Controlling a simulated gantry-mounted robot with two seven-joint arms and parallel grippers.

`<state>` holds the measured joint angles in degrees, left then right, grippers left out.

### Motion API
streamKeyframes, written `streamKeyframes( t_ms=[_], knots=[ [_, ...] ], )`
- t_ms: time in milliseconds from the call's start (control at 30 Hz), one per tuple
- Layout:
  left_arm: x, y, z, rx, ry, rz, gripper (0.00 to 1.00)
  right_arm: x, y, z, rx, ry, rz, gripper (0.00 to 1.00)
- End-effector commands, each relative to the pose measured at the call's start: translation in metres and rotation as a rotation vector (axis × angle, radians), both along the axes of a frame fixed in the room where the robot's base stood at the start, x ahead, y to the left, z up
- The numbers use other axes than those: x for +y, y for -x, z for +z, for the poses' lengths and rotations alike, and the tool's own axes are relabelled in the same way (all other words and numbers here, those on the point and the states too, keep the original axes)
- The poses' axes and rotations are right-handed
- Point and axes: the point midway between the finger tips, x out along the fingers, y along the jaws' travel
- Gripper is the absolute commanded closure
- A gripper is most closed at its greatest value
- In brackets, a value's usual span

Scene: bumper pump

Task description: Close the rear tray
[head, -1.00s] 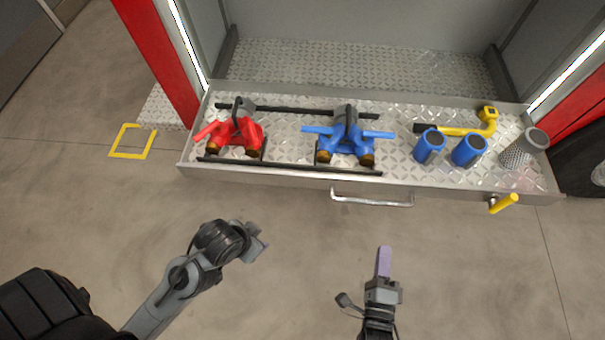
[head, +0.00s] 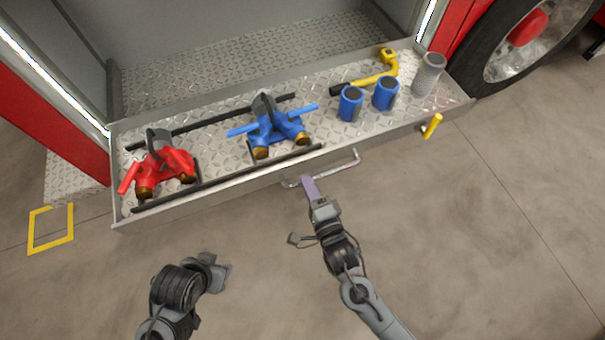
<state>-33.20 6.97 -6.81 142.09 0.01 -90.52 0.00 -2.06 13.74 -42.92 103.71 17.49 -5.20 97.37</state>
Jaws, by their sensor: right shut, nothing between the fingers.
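The rear tray (head: 220,190) is pulled out of the red vehicle's compartment, with a diamond-plate floor and a low metal rim. Its silver bar handle (head: 340,166) is on the front face. My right gripper (head: 309,187) is shut and empty, its purple-grey fingers at the left end of the handle. Whether they touch the handle or tray I cannot tell. My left gripper (head: 219,272) is lower left, over the floor and apart from the tray; its finger gap is unclear.
The tray carries a red valve fitting (head: 161,165), a blue one (head: 268,127), two blue cylinders (head: 350,103), a yellow tool (head: 377,80) and a grey perforated cylinder (head: 428,74). A yellow lever (head: 432,126) sticks out front right. A wheel (head: 515,45) stands right. Floor in front is clear.

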Motion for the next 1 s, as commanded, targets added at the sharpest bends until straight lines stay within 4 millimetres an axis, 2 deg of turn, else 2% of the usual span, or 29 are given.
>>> streamKeyframes(
  t_ms=[100, 300, 1000],
  knots=[
    [0.0, 0.0, -0.011, 0.001, -0.003, -0.003, 0.55, 0.008, -0.016, -0.002, -0.004, 0.0, 0.0, 1.0],
    [0.0, 0.0, -0.018, 0.001, -0.003, -0.003, 0.55, 0.016, -0.032, -0.001, -0.001, 0.0, 0.001, 1.0],
    [-0.002, 0.0, -0.018, 0.001, 0.007, 0.004, 0.55, 0.015, -0.043, 0.0, 0.0, 0.0, -0.012, 1.0]
  ],
)
